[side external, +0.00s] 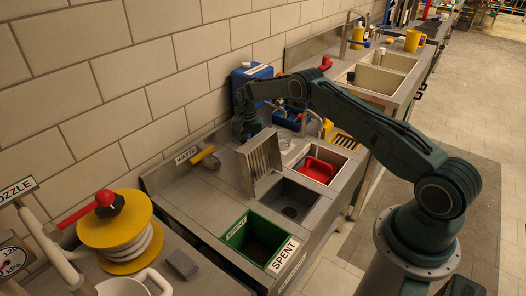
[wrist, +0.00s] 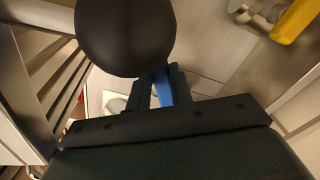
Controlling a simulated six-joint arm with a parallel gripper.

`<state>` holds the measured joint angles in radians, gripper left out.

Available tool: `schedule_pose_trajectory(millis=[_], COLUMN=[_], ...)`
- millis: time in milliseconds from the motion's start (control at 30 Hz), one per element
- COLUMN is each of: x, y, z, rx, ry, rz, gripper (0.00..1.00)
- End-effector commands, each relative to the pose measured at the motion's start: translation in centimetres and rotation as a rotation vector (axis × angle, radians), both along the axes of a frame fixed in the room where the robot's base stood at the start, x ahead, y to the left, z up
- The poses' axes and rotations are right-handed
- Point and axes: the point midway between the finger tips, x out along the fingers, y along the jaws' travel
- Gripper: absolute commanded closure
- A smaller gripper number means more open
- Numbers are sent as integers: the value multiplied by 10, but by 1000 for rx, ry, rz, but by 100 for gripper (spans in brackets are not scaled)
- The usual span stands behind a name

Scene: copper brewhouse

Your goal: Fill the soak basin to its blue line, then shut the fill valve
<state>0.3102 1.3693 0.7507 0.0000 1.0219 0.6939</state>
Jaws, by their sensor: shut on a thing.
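My gripper (side external: 246,124) is at the back of the steel counter, behind the slatted rack. In the wrist view, its fingers (wrist: 162,92) are shut on a blue piece (wrist: 161,84), mostly hidden between them; I cannot tell if it is the fill valve's handle. A sunken sink basin holding a red tub (side external: 319,168) lies to the right of the rack, with a curved tap (side external: 312,122) behind it. A grey basin (side external: 290,198) is in front of it. I cannot tell which is the soak basin. No blue line or water level can be made out.
The slatted metal rack (side external: 262,161) stands close beside my gripper, also in the wrist view (wrist: 62,85). A yellow-handled valve (side external: 204,155) is at the wall near a WASTE label. A green SPENT bin (side external: 237,233) is at the front. A blue jug (side external: 240,76) stands behind.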

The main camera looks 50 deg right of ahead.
Motion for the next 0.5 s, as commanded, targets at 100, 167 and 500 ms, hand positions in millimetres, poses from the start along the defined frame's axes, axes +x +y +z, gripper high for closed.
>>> schedule_pose_trajectory(millis=[100, 167, 500], x=[0, 0, 0], y=[0, 0, 0], z=[0, 0, 0], rx=[0, 0, 0], ry=[-1, -1, -1], rz=[1, 0, -1], gripper=[100, 100, 56])
